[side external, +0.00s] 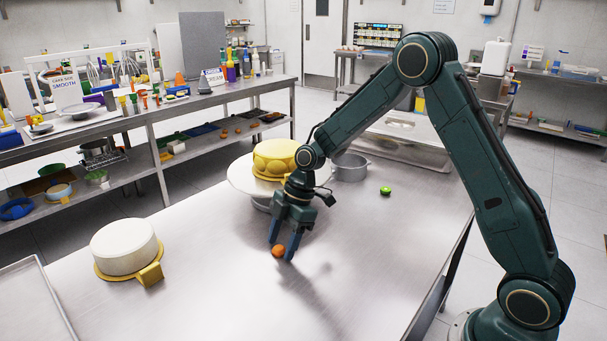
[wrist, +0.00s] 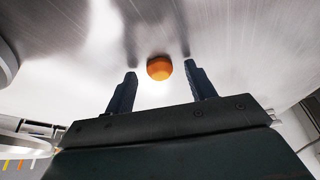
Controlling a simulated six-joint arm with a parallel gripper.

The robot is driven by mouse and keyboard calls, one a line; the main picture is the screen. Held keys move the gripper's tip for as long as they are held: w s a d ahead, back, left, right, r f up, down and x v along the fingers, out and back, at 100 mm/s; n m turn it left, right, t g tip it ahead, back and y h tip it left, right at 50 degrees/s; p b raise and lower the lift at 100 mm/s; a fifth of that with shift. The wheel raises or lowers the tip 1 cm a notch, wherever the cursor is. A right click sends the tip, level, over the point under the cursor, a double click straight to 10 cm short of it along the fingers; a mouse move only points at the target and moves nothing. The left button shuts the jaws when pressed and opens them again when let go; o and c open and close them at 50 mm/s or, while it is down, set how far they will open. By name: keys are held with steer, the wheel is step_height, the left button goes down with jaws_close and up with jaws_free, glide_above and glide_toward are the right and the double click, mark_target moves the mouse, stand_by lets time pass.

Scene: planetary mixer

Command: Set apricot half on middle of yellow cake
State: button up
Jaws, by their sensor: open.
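The apricot half (side external: 278,251) is a small orange piece on the steel table. In the wrist view the apricot half (wrist: 159,68) lies just beyond and between the two fingertips, with a gap on each side. My gripper (side external: 284,250) points down over it with its blue fingers apart; it also shows open in the wrist view (wrist: 159,75). The yellow cake (side external: 275,158) sits on a white round stand (side external: 240,178) behind my gripper. My wrist hides part of the stand and the cake's lower right.
A white cake (side external: 124,246) on a gold board stands at the left of the table. A grey pan (side external: 349,167) and a small green item (side external: 385,191) lie right of the yellow cake. A tray (side external: 36,305) is at the lower left. The table's front middle is clear.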

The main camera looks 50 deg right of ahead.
mark_target(283, 246)
stand_by(0.3)
steer(key=c, duration=1.1)
steer(key=shift+r, duration=0.15)
step_height(283, 246, up, 20)
steer(key=shift+f, duration=0.1)
stand_by(0.5)
